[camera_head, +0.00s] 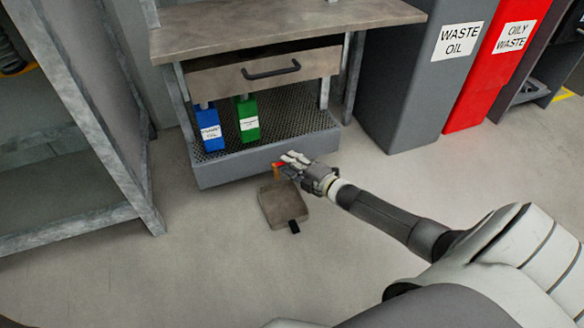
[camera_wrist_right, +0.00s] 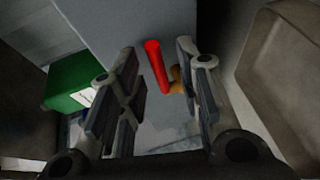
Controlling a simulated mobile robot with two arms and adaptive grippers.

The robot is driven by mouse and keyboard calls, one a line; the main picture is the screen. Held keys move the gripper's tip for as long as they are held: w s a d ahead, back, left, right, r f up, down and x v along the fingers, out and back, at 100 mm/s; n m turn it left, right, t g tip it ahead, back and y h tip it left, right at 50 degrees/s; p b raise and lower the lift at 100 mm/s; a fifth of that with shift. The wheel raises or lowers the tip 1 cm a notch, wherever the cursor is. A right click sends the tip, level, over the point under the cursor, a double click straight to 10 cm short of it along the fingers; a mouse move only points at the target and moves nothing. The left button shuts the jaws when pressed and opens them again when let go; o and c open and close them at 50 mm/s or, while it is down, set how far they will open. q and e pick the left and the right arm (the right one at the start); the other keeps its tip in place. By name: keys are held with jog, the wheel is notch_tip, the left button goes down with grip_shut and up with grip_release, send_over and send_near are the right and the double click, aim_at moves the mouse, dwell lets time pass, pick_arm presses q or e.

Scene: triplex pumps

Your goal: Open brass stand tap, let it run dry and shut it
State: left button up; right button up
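The stand tap (camera_head: 278,172) shows as a small orange-red and brass piece at the front of the bench's grey lower tray (camera_head: 240,168). In the right wrist view its red lever (camera_wrist_right: 158,66) stands tilted between the fingers, with a bit of the brass body (camera_wrist_right: 176,84) beside the right finger. My right gripper (camera_head: 285,163) is at the tap. It is open in the right wrist view (camera_wrist_right: 157,80), with a finger on each side of the lever and a visible gap on the left. Contact with the right finger is unclear. My left gripper is not in view.
A blue bottle (camera_head: 208,128) and a green bottle (camera_head: 247,119) stand on the tray's mesh under a drawer (camera_head: 262,75). A flat brownish box (camera_head: 283,205) lies on the floor below the tap. Grey and red waste bins (camera_head: 405,90) stand right.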

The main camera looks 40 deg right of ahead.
jog(key=shift+c, duration=0.4)
grip_shut()
